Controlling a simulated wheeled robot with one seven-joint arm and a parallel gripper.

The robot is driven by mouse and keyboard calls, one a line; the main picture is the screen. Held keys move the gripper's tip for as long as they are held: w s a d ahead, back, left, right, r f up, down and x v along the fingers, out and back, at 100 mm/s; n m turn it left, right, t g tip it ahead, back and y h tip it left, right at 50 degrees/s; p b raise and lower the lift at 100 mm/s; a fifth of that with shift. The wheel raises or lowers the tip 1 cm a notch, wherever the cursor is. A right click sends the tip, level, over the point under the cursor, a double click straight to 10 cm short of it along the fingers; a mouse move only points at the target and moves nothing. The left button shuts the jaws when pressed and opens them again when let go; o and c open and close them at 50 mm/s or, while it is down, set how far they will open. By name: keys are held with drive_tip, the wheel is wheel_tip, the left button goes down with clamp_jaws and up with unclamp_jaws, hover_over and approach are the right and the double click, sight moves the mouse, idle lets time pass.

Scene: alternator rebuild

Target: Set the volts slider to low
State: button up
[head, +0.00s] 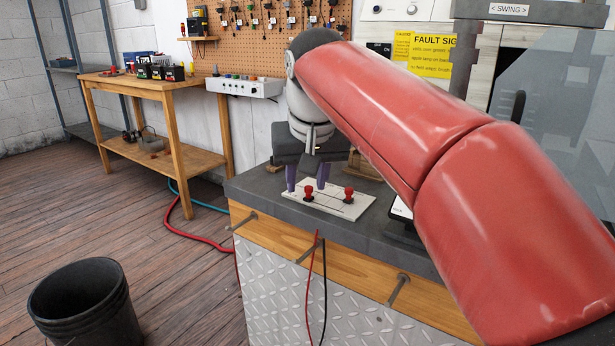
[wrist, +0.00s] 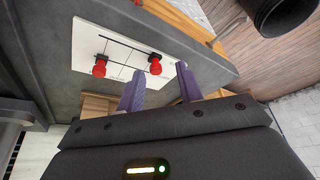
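A white panel (head: 328,208) with two thin black slots lies on the dark bench top; it also shows in the wrist view (wrist: 85,40). Each slot carries a red knob: the left one (head: 309,193) and the right one (head: 349,195) in the head view. The panel's lettering is too small to read, so I cannot tell which is volts. My gripper (head: 307,183), with purple fingers, is open and points down at the left knob. In the wrist view, that knob (wrist: 155,66) shows between the fingertips (wrist: 160,70), apparently untouched. The other knob (wrist: 99,68) is outside them.
My red arm hides much of the bench's right side. A wooden piece (head: 364,164) stands behind the panel. Red and black wires (head: 308,285) hang down the bench front. A black bucket (head: 85,305) stands on the floor. A wooden table (head: 150,85) stands at the back left.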

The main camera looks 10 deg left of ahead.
drive_tip(key=p+v, duration=0.1)
drive_tip(key=v, duration=0.6)
drive_tip(key=shift+s+r+p, duration=0.15)
drive_tip(key=shift+r+p, duration=0.15)
drive_tip(key=shift+r, duration=0.05)
